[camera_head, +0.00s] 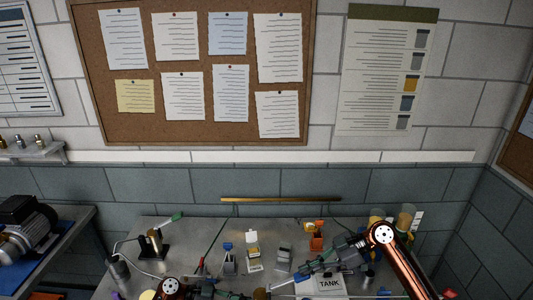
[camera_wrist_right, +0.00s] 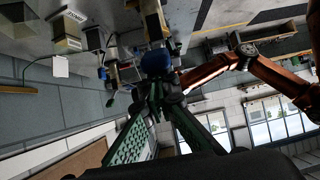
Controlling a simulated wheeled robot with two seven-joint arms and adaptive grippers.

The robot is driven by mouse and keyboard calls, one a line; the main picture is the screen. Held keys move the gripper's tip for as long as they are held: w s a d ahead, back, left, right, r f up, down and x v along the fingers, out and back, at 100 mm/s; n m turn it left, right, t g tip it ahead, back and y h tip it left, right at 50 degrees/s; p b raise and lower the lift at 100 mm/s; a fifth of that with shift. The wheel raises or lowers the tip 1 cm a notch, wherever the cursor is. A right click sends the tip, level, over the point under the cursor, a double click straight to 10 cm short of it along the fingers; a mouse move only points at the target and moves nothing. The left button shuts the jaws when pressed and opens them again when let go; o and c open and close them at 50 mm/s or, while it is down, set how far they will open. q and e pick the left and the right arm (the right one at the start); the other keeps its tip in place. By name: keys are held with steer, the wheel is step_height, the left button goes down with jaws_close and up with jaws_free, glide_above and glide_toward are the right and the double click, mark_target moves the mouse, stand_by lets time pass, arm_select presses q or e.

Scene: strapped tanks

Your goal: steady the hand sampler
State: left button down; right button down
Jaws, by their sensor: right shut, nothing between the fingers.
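I cannot make out the hand sampler for certain. A pale, tube-like piece (camera_head: 283,288) with a tan round end lies at the bottom edge of the head view, partly cut off; it may be the sampler. My right gripper (camera_head: 304,271) reaches in from the right, low over the bench, just above that piece. In the right wrist view its green fingers (camera_wrist_right: 158,92) are shut with nothing between them. A blue rounded part (camera_wrist_right: 155,62) shows just beyond the fingertips; contact is unclear. My left gripper (camera_head: 205,289) is at the bottom edge, dark and mostly cut off.
A white box marked TANK (camera_head: 330,284) stands right beside my right gripper. Behind are a yellow-topped box (camera_head: 253,252), a grey block (camera_head: 283,259) and an orange item (camera_head: 317,240). Clear bench top (camera_head: 200,232) shows toward the back.

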steer(key=shift+d+f, duration=0.25)
steer(key=shift+f, duration=0.4)
steer(key=shift+d+f, duration=0.3)
steer(key=shift+f, duration=0.4)
steer(key=shift+d+f, duration=0.25)
steer(key=shift+f, duration=0.4)
steer(key=shift+d+f, duration=0.1)
steer(key=shift+f, duration=0.1)
steer(key=shift+r, duration=0.15)
arm_select(q)
steer(key=shift+a+f, duration=0.1)
steer(key=shift+f, duration=0.05)
arm_select(e)
steer(key=shift+a+r, duration=0.35)
steer(key=shift+r, duration=0.45)
steer(key=shift+a+r, duration=0.35)
steer(key=shift+r, duration=0.4)
steer(key=shift+a+r, duration=0.35)
steer(key=shift+r, duration=0.45)
steer(key=shift+a+r, duration=0.1)
steer(key=shift+r, duration=0.1)
steer(key=shift+a+r, duration=0.1)
steer(key=shift+r, duration=0.05)
steer(key=shift+a+r, duration=0.25)
steer(key=shift+r, duration=0.15)
steer(key=v, duration=0.7)
arm_select(q)
steer(key=shift+r, duration=0.2)
